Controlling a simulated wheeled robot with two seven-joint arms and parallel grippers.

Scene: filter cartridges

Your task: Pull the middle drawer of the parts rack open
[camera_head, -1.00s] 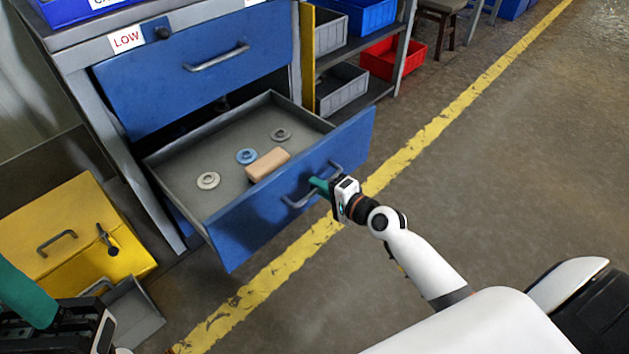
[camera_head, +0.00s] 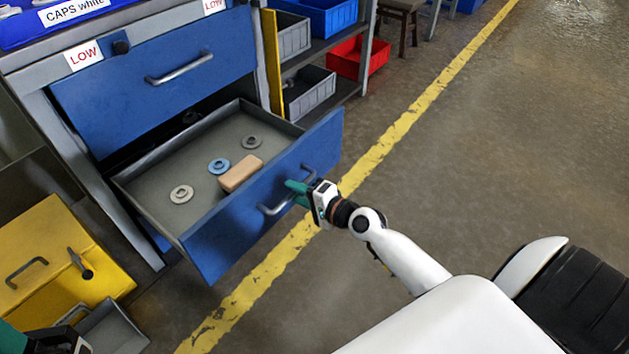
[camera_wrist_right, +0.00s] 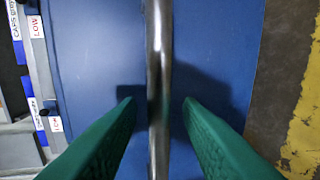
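The parts rack's middle drawer (camera_head: 225,245) has a blue front and stands pulled well out, its grey tray showing. Inside lie a grey ring (camera_head: 181,194), a blue ring (camera_head: 219,167), a darker grey ring (camera_head: 252,142) and a tan block (camera_head: 240,173). My right gripper (camera_head: 298,193) is at the drawer's handle (camera_head: 272,210). In the right wrist view, its green fingers (camera_wrist_right: 159,102) are apart on both sides of the metal handle (camera_wrist_right: 159,60), with gaps to it. My left gripper (camera_head: 58,342) shows only partly at the bottom left; its fingertips are hidden.
A yellow box (camera_head: 55,255) and a grey bin (camera_head: 112,330) stand at the lower left. A shelf with a red bin (camera_head: 357,58) is behind. The floor right of the yellow line (camera_head: 385,145) is clear.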

